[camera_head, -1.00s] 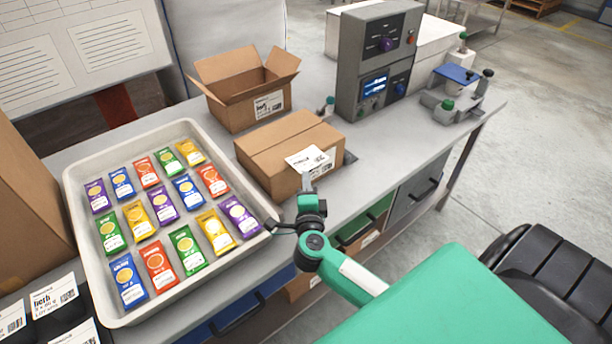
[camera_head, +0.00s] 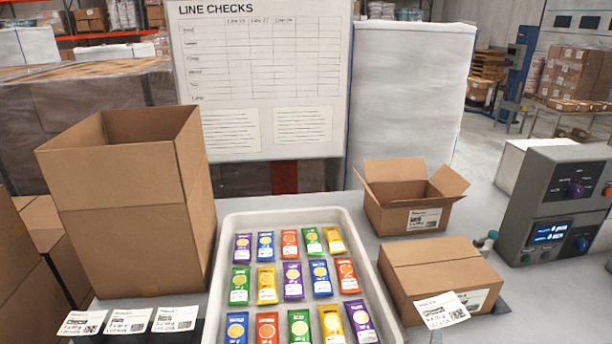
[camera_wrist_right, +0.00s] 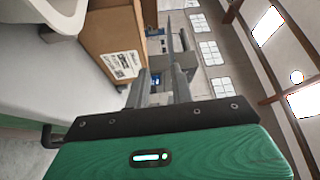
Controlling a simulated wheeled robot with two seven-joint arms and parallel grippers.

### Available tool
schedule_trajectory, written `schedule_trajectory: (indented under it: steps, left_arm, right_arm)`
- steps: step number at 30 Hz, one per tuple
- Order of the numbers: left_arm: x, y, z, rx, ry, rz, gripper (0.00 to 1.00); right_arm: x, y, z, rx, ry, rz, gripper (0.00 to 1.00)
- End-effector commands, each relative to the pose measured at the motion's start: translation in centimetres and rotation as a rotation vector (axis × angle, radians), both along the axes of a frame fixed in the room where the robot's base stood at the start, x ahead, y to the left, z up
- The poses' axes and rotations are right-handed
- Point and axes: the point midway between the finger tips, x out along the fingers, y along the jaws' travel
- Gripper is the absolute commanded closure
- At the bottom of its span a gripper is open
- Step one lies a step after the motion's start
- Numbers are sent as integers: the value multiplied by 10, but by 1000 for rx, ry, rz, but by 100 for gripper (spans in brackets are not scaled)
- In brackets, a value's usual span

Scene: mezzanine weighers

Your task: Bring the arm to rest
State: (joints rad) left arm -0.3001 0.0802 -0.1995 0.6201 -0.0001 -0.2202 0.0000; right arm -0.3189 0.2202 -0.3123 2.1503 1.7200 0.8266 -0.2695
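My right gripper shows best in the right wrist view (camera_wrist_right: 160,88), where its two grey fingers stand apart with nothing between them. A carton with a printed label (camera_wrist_right: 118,48) is left of the fingers in the wrist view. My left gripper is not in view.
A pale tray (camera_head: 229,225) of colourful packets lies on the bench. An open carton (camera_head: 405,210) stands behind the closed one, a tall open box (camera_head: 125,200) on the left. A grey weigher (camera_head: 560,205) stands on the right. White labels (camera_head: 125,322) lie at the front left.

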Motion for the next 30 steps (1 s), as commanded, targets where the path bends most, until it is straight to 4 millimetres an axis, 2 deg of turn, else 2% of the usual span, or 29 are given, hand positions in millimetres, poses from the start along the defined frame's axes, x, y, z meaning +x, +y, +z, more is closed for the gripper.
schedule_trajectory:
  steps: [5, 9, 14, 18, 22, 26, 30]
  left_arm:
    - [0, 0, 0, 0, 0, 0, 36]
    - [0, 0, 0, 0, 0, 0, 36]
    - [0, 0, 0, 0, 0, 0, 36]
    - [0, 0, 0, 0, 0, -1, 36]
    - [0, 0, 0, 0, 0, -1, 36]
    - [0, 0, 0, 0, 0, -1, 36]
    - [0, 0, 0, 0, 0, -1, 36]
  right_arm:
    - [0, 33, 32, -157, -87, 177, 77]
    - [-6, 70, 52, -329, -131, 355, 77]
    - [-20, 115, 55, -549, -120, 570, 77]
    - [-36, 146, 40, -741, -48, 750, 77]
    - [-53, 163, 13, -907, 74, 903, 77]
    - [-73, 166, -21, -1055, 247, 1037, 77]
    - [-98, 152, -60, -1181, 487, 1156, 77]
